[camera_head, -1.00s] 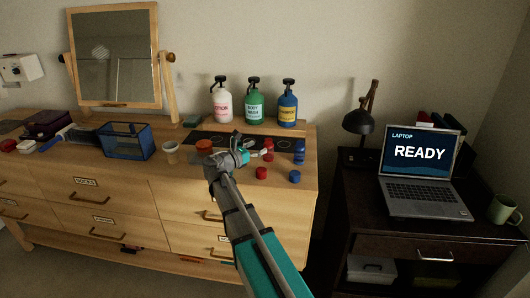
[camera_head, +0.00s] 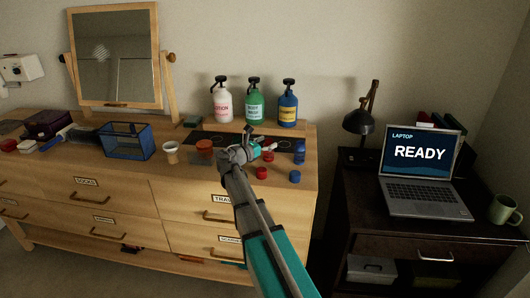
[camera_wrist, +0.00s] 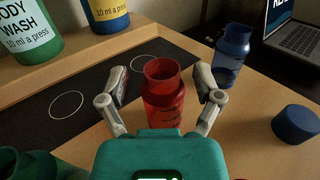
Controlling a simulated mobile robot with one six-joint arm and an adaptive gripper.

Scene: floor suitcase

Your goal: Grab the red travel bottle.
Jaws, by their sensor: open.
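The red travel bottle (camera_wrist: 163,98) stands upright and uncapped on the dresser top in the wrist view. My gripper (camera_wrist: 162,85) is open, with one finger on each side of the bottle and small gaps showing. In the head view my gripper (camera_head: 250,150) is over the right part of the dresser, and it mostly hides the red bottle. A red cap (camera_head: 262,173) lies in front of it.
A blue bottle (camera_wrist: 232,55) and blue cap (camera_wrist: 296,124) are to the right in the wrist view. A green bottle (camera_wrist: 25,165) is at the lower left. Pump bottles, including the body wash (camera_head: 254,105), stand on a raised shelf behind. The dresser's right edge is close.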

